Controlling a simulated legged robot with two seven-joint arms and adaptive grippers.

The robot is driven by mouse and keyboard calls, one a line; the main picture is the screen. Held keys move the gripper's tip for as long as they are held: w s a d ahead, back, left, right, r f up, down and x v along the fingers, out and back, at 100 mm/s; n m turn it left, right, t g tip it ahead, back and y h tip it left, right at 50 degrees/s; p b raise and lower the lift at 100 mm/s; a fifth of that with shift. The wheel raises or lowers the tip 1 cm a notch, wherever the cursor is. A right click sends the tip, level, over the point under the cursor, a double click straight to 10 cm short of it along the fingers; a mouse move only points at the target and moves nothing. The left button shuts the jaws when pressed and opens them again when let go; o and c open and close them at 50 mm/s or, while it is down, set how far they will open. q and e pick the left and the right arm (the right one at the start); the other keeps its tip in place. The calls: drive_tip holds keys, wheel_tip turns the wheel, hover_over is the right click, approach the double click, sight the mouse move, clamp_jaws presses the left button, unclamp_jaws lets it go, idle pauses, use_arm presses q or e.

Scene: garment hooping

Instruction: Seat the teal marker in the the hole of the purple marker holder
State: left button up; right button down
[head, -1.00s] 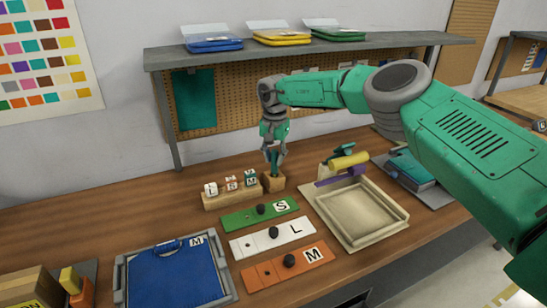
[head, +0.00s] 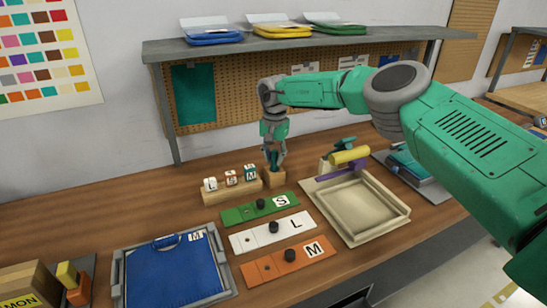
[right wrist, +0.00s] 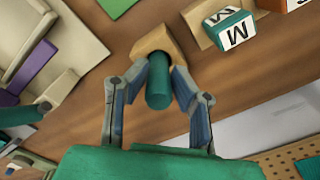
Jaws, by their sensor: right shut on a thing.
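The teal marker (right wrist: 158,85) is upright between the fingers of my right gripper (right wrist: 157,78), which is shut on it. In the right wrist view its lower end meets a tan wooden block (right wrist: 152,38); how deep it sits is hidden. In the head view my right gripper (head: 274,160) is right above this block (head: 274,181). No purple holder with a hole is clearly visible; a purple piece (head: 340,171) lies by the beige tray, away from my gripper. My left gripper is not in view.
A wooden rack (head: 232,191) with several lettered cubes stands just left of the block. Green, white and orange plates (head: 287,261) lie in front. A beige tray (head: 392,222) is at the right, with a yellow cylinder (head: 349,155) behind it. A shelf (head: 300,42) runs above.

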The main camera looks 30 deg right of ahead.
drive_tip(key=shift+f+b, duration=0.35)
drive_tip(key=shift+f, duration=0.25)
drive_tip(key=c, duration=1.3)
unclamp_jaws()
wheel_tip(320, 180, up, 12)
drive_tip(key=shift+d+f, duration=0.1)
drive_tip(key=shift+d, duration=0.05)
